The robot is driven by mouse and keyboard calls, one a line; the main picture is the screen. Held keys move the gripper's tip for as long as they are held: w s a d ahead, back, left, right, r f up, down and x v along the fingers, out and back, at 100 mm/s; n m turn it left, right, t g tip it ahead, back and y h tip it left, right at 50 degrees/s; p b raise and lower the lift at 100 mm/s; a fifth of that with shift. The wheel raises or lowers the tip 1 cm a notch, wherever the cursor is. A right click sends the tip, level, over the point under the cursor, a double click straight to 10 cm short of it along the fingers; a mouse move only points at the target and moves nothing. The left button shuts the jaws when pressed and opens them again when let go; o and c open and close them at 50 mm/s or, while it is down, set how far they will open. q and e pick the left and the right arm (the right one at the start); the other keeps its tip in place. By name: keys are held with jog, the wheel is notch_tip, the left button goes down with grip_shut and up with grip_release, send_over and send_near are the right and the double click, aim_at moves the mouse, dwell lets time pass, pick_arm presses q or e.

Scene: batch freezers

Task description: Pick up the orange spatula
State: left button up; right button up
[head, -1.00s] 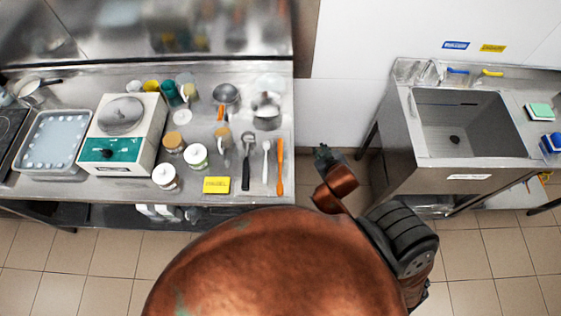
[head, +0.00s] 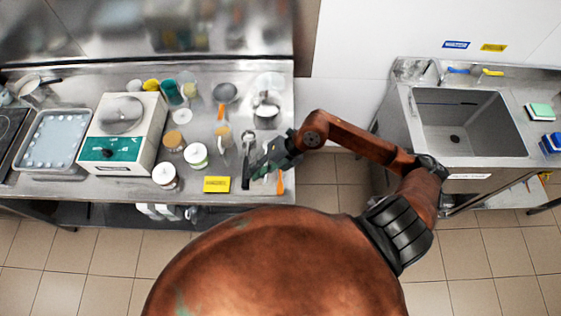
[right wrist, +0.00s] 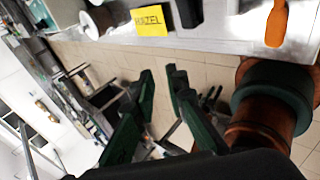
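The orange spatula (head: 281,184) lies at the right end of the steel counter, its orange end toward the front edge. My right gripper (head: 262,168) and arm cover its middle in the head view. In the right wrist view an orange end (right wrist: 276,25) shows at the top right, on the counter. The right gripper (right wrist: 161,88) is open, its two green fingers apart with nothing between them. It is above the counter's right end, beside the spatula; contact cannot be told. My left gripper is not in view.
A black-handled tool (head: 246,178) lies left of the spatula. A yellow label (head: 216,184) sits near the front edge, with white-lidded jars (head: 196,156) beyond. A white machine (head: 113,135) and tray (head: 49,140) stand left. The sink (head: 465,125) is right, across a floor gap.

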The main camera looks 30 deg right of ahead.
aim_at(281, 174)
jog(key=d+f+h, duration=0.2)
jog(key=d, duration=0.2)
jog(key=d+f+g+h, duration=0.1)
jog(key=d+f+h, duration=0.1)
jog(key=d, duration=0.2)
jog(key=d+f+m+h, duration=0.1)
jog(key=d+f+h, duration=0.1)
jog(key=d, duration=0.2)
jog(key=shift+d+f, duration=0.2)
jog(key=p+x, duration=0.1)
jog(key=x, duration=0.6)
jog(key=shift+s, duration=0.1)
jog(key=shift+r, duration=0.1)
grip_shut()
